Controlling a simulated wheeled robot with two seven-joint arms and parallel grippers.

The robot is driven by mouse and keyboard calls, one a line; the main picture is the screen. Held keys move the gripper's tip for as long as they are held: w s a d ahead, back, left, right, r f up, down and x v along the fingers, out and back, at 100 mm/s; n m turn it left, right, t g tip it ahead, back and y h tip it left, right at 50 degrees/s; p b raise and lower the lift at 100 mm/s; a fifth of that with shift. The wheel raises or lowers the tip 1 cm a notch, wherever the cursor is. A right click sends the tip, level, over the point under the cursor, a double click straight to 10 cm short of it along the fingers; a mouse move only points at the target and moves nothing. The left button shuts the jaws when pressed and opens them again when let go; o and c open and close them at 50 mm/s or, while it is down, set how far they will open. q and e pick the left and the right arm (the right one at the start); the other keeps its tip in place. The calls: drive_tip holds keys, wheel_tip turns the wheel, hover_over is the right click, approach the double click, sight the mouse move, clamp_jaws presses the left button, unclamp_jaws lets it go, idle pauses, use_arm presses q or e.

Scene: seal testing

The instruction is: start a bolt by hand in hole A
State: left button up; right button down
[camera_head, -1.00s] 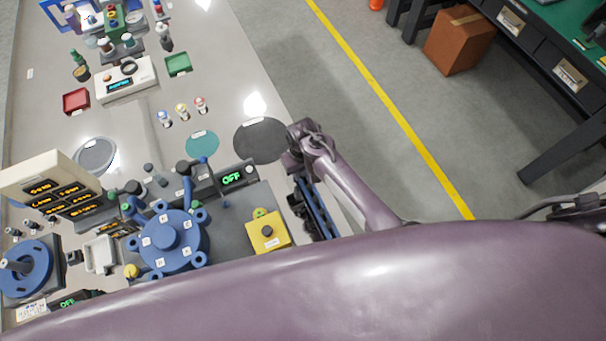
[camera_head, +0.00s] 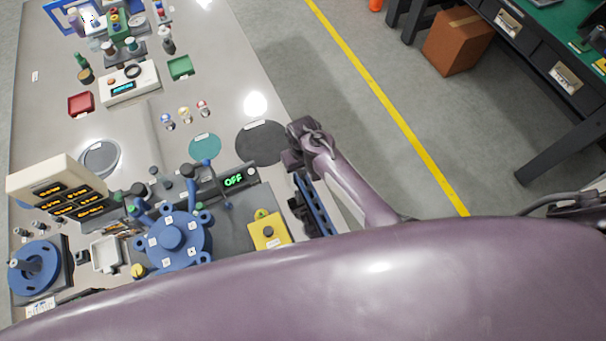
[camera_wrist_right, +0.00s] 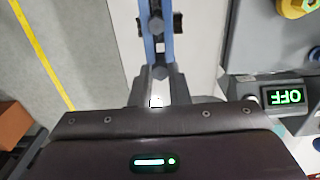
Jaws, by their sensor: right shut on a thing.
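A blue round housing (camera_head: 172,238) with lugs around its rim and small white labels on top stands on the bench. The letters are too small to read, so I cannot tell which hole is A. My right gripper (camera_head: 318,210) is to the right of the housing, past the yellow button box, at the bench's edge. Its blue fingers (camera_wrist_right: 148,45) also show in the right wrist view. They are shut on a small dark thing (camera_wrist_right: 156,22); I cannot tell whether it is a bolt. My left gripper is not in view.
A yellow button box (camera_head: 268,232) and a display reading OFF (camera_head: 236,181) stand between housing and gripper. A beige display unit (camera_head: 55,175) and a blue wheel (camera_head: 35,268) stand at left. My purple link hides the bench's near part. Floor lies right of the bench.

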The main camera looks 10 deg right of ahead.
sight(303, 172)
drive_tip(key=shift+r+p, duration=0.85)
drive_tip(key=shift+r, duration=1.15)
drive_tip(key=shift+a, duration=0.1)
